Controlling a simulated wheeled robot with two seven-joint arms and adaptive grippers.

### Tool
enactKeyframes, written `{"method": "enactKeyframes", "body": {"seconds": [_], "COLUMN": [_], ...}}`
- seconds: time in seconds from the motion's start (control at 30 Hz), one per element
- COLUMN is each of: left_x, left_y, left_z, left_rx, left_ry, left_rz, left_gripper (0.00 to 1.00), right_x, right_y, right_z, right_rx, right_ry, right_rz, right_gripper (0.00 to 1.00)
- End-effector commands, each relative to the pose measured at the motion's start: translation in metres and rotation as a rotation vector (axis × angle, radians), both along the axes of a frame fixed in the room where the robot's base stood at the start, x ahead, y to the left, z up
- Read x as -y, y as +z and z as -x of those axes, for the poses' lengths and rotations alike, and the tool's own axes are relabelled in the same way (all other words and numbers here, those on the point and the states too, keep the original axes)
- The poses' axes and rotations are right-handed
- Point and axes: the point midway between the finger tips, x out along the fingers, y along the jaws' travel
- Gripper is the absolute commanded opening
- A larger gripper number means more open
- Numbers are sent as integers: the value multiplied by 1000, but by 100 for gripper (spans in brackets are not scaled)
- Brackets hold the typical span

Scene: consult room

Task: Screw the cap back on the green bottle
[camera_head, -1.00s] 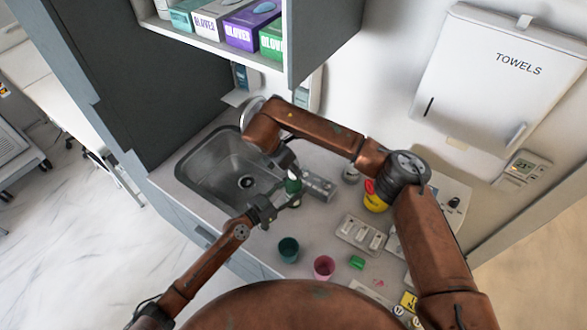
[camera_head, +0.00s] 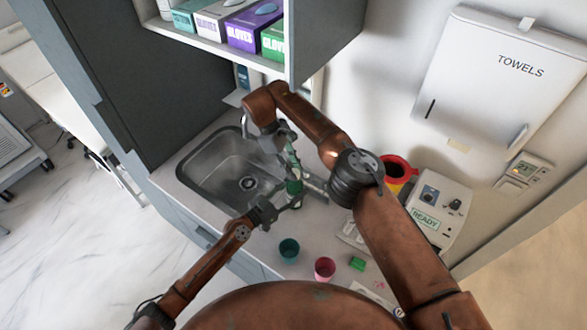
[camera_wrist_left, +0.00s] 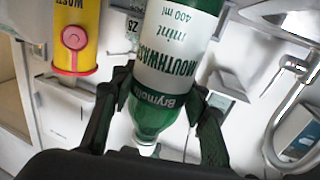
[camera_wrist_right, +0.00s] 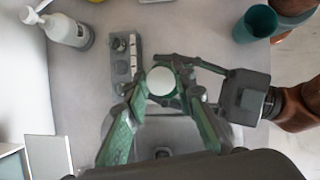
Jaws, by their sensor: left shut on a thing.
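The green mouthwash bottle (camera_head: 294,184) stands near the sink's right edge. My left gripper (camera_head: 283,208) is shut around its side. In the left wrist view the bottle (camera_wrist_left: 172,65) appears inverted, with its white and green label between the fingers and its neck toward the bottom. A round white cap (camera_wrist_right: 161,81) shows from above in the right wrist view, at or just above the bottle's mouth. My right gripper (camera_wrist_right: 165,88) has a finger on each side of the cap. Whether the fingers press on it, and how far the cap is seated, cannot be told.
The sink (camera_head: 215,165) lies left of the bottle. A teal cup (camera_head: 289,250), a pink cup (camera_head: 325,268) and a green block (camera_head: 357,264) are on the counter in front. A yellow-and-red bin (camera_head: 395,172) stands at the back right; a pump bottle (camera_wrist_right: 67,30) also shows.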

Motion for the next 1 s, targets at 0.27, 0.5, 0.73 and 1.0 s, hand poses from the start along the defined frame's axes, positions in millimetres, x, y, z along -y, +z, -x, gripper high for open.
{"method": "enactKeyframes", "body": {"seconds": [0.27,0.5,0.73,1.0], "left_x": [1,0,0,0], "left_y": [0,0,0,0], "left_z": [1,0,0,0], "left_rx": [0,0,0,0], "left_ry": [-2,-1,-1,-1], "left_rz": [0,0,0,0], "left_gripper": [0,0,0,0], "right_x": [0,0,1,0], "right_y": [0,0,18,45], "right_z": [-1,-1,-1,-1], "right_rx": [2,2,4,1], "right_ry": [2,2,2,2], "right_rz": [-1,0,0,1], "right_gripper": [42,42,42,42]}}
